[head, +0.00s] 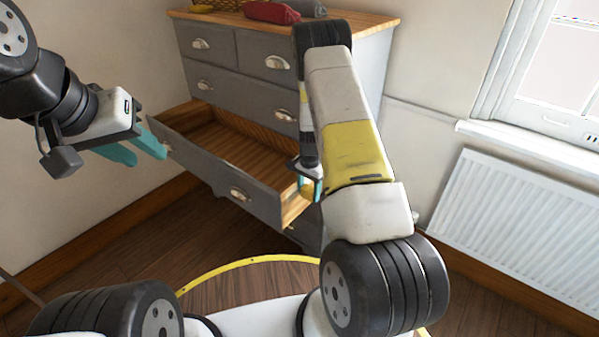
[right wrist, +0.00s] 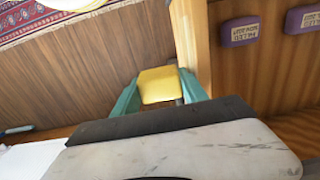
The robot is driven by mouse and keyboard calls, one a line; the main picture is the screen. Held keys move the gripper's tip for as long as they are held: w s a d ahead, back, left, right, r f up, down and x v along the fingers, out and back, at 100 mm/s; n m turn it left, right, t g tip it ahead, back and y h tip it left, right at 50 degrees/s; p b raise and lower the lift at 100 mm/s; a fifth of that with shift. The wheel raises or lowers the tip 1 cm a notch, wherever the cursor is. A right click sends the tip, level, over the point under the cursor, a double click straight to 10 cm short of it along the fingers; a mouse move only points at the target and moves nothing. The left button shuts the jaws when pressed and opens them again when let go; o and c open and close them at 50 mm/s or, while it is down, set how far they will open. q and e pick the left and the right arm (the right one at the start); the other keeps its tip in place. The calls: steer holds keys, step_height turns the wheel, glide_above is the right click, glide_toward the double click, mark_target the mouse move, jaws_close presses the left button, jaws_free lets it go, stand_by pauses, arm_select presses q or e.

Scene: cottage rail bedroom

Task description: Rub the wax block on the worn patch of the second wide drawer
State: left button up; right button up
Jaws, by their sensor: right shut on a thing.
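The grey dresser's second wide drawer (head: 215,172) is pulled out, and its wooden inside looks empty in the head view. My right gripper (head: 310,186) is at the drawer's right side, near the front corner. It is shut on the yellow wax block (right wrist: 158,85), which shows between the teal fingers in the right wrist view. The block is close to the wooden drawer side (right wrist: 195,45); I cannot tell whether they touch. I cannot make out the worn patch clearly. My left gripper (head: 142,150) is open and empty, left of the drawer front.
Two purple labelled blocks (right wrist: 240,31) lie at the right of the right wrist view. A red pouch (head: 271,12) lies on the dresser top. A white radiator (head: 520,225) stands at the right wall. A patterned rug (right wrist: 40,18) shows at the wrist view's upper left.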

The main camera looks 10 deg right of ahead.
mark_target(303, 196)
steer(key=shift+s+a, duration=1.1)
steer(key=shift+a, duration=0.3)
steer(key=shift+a, duration=0.1)
steer(key=shift+s+a, duration=0.55)
steer(key=shift+a, duration=0.15)
steer(key=shift+s+a, duration=0.5)
steer(key=shift+a, duration=0.2)
steer(key=s+d, duration=0.5)
steer(key=s, duration=0.1)
steer(key=shift+s, duration=0.15)
